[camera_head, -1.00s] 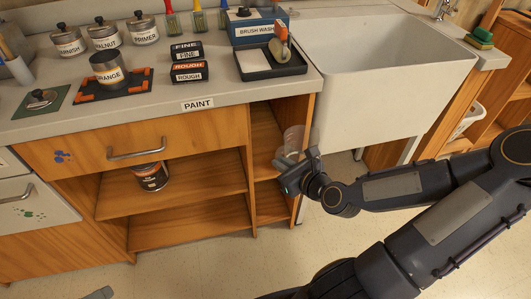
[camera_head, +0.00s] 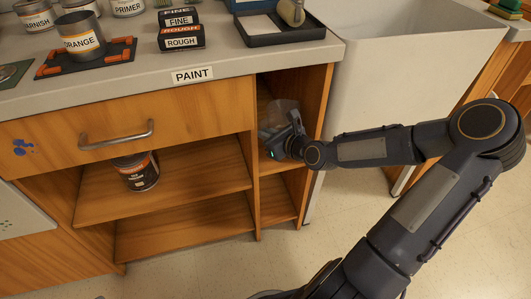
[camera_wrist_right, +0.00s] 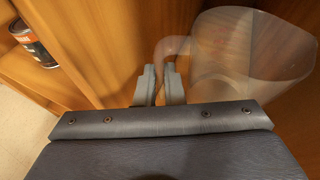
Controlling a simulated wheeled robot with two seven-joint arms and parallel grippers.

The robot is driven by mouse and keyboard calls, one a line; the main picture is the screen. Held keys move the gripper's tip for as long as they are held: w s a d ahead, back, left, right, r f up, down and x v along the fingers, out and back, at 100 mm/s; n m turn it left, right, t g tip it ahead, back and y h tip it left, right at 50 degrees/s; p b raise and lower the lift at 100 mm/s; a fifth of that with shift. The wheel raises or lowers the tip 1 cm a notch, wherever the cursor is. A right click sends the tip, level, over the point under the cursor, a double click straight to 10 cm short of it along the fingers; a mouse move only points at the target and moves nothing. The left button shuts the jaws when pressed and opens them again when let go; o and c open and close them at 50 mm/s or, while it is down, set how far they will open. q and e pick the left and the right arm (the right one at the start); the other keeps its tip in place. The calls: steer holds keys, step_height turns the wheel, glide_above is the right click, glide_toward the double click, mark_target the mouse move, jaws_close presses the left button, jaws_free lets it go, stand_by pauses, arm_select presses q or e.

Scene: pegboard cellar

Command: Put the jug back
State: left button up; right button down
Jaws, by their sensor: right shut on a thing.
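The jug (camera_head: 284,108) is clear and see-through. It is inside or at the mouth of the narrow right-hand compartment under the counter. My right gripper (camera_head: 278,138) is in front of it there. In the right wrist view the jug (camera_wrist_right: 250,50) stands to the right of my gripper (camera_wrist_right: 160,85), whose fingers are shut on its handle. Whether the jug's base touches the compartment's shelf (camera_head: 276,173) is hidden. My left gripper is not in view.
The compartment has a wooden divider (camera_head: 251,160) on its left and a side panel (camera_head: 318,135) on its right. A dark can (camera_head: 137,172) sits on the wider shelf to the left. The counter (camera_head: 130,88) overhangs above, and a white sink (camera_head: 410,85) is at right.

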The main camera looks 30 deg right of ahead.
steer(key=shift+w+d+f+b, duration=0.15)
steer(key=shift+w+f+b, duration=0.2)
steer(key=shift+w+f, duration=0.4)
step_height(320, 180, down, 4)
steer(key=b, duration=0.3)
steer(key=shift+r, duration=0.4)
steer(key=shift+f, duration=0.15)
steer(key=c, duration=1.8)
jaws_free()
